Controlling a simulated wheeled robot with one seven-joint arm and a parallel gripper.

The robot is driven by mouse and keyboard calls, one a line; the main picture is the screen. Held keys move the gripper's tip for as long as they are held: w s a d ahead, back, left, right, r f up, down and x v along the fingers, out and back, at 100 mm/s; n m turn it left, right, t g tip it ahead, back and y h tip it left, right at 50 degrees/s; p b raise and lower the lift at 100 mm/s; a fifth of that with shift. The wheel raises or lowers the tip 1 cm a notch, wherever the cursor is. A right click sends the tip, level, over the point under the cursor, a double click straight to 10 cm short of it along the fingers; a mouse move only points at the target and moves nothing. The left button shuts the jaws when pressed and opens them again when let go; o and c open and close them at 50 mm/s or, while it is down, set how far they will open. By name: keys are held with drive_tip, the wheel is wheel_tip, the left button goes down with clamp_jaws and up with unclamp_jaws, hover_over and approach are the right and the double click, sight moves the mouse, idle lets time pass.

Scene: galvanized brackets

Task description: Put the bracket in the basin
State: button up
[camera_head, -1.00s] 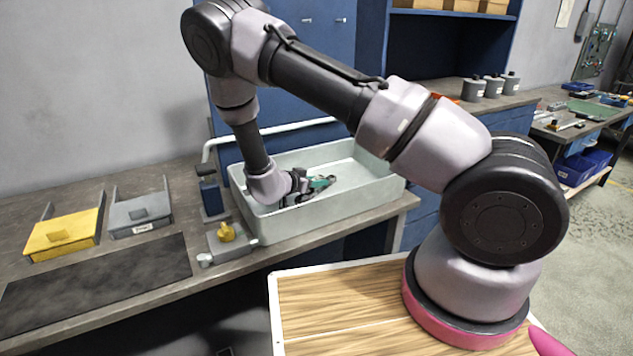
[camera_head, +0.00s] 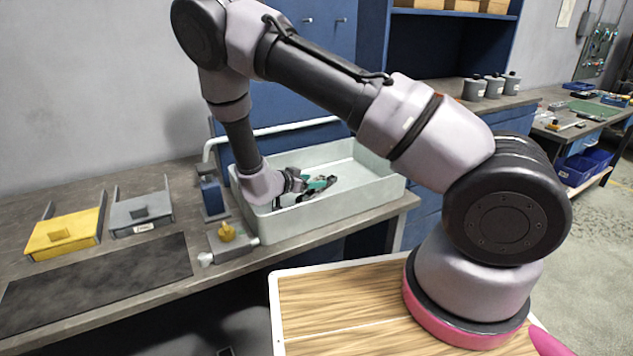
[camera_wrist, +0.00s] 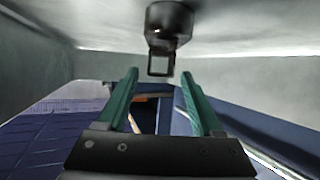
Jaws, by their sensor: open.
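The pale grey basin (camera_head: 345,212) stands on the workbench, and its walls also fill much of the wrist view (camera_wrist: 35,55). My gripper (camera_head: 322,184) reaches into the basin from the left, below its rim. Its two green fingers stand apart in the wrist view (camera_wrist: 160,88), with nothing visible clamped between them. A dark rounded piece with a squared loop (camera_wrist: 168,25) shows beyond the fingertips in the wrist view, apparently against the basin surface. It may be the bracket, but I cannot tell for certain. In the head view the gripper hides the spot around it.
A pale pipe (camera_head: 275,130) runs along the basin's back. A dark mat (camera_head: 100,280) lies in front.

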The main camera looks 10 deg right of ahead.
drive_tip(key=v, duration=0.4)
drive_tip(key=shift+a+r, duration=0.1)
drive_tip(key=shift+a, duration=0.05)
drive_tip(key=w+a+r+y, duration=0.1)
drive_tip(key=w+r+y, duration=0.3)
drive_tip(key=r, duration=0.3)
wheel_tip(320, 180, up, 23)
drive_tip(key=n+y, duration=0.2)
drive_tip(key=y, duration=0.7)
hover_over(303, 197)
drive_tip(key=w, duration=0.2)
drive_tip(key=s+d+r+n+y, duration=0.2)
drive_tip(key=s+d+r, duration=0.3)
drive_tip(key=s+r, duration=0.4)
drive_tip(key=s+d+g+h, duration=0.1)
drive_tip(key=s+d, duration=0.3)
drive_tip(key=s, duration=0.5)
drive_tip(key=s+d+n+g+h, duration=0.1)
drive_tip(key=s+d, duration=0.3)
drive_tip(key=s, duration=0.4)
drive_tip(key=shift+s+d+r+n+h, duration=0.15)
drive_tip(key=shift+s+n+h, duration=0.15)
drive_tip(key=shift+s+h, duration=0.1)
